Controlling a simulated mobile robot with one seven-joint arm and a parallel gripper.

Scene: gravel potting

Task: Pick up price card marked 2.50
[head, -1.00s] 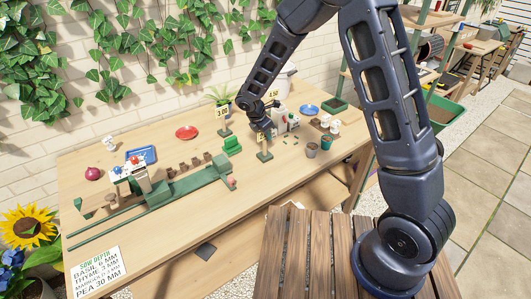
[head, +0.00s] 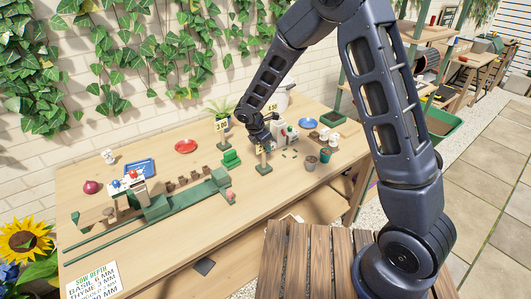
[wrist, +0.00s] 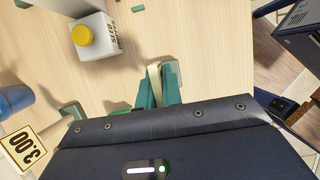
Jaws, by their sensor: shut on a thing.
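My gripper (head: 263,142) is over the right half of the wooden table, at the top of a small green card stand (head: 264,167). In the wrist view my gripper (wrist: 158,82) is shut on a thin cream price card (wrist: 155,80), seen edge-on between its green fingers. The card's number cannot be read in the wrist view, and my gripper covers most of it in the head view. Another card marked 3.00 (head: 221,126) stands to the left, and it also shows in the wrist view (wrist: 22,149). A card marked 4.50 (head: 272,107) stands behind.
The table's front middle is clear.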

